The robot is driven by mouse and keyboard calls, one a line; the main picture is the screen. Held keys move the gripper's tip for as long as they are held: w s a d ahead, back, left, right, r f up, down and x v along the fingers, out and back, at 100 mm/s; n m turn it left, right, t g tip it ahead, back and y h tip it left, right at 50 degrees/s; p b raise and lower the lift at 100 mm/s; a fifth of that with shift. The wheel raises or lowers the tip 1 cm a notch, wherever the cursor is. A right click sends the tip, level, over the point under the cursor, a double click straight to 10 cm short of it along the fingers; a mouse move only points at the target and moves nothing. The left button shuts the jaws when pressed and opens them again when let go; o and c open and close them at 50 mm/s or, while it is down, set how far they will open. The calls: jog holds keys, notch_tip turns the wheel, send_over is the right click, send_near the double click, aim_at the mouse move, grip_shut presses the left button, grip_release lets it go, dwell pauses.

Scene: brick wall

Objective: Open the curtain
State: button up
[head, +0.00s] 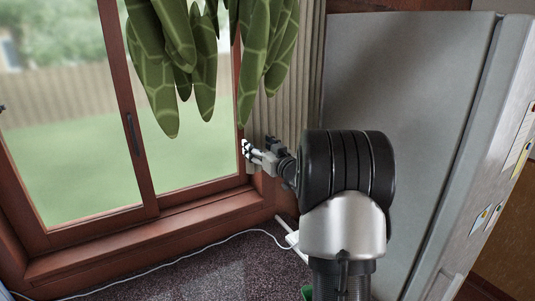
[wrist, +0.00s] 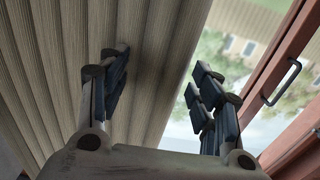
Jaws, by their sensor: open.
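The beige pleated curtain (head: 292,95) hangs gathered at the right side of the window, between the window frame and the grey fridge. My gripper (head: 250,150) is at the curtain's left edge, low down, with its fingers pointing left. In the wrist view the curtain (wrist: 60,55) fills the left and middle. My gripper (wrist: 160,90) is open there, with the left finger in front of the curtain and the right finger past its edge, in front of the glass. I cannot tell whether the fingers touch the cloth.
The red-brown window frame (head: 150,213) has a dark handle (head: 133,135). Large green patterned leaves (head: 205,65) hang in front of the window above my gripper. The grey fridge (head: 400,110) stands close on the right. A white cable (head: 190,258) lies along the floor.

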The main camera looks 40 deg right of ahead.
jog(key=s+a, duration=0.1)
jog(key=s, duration=0.6)
jog(key=shift+a, duration=0.25)
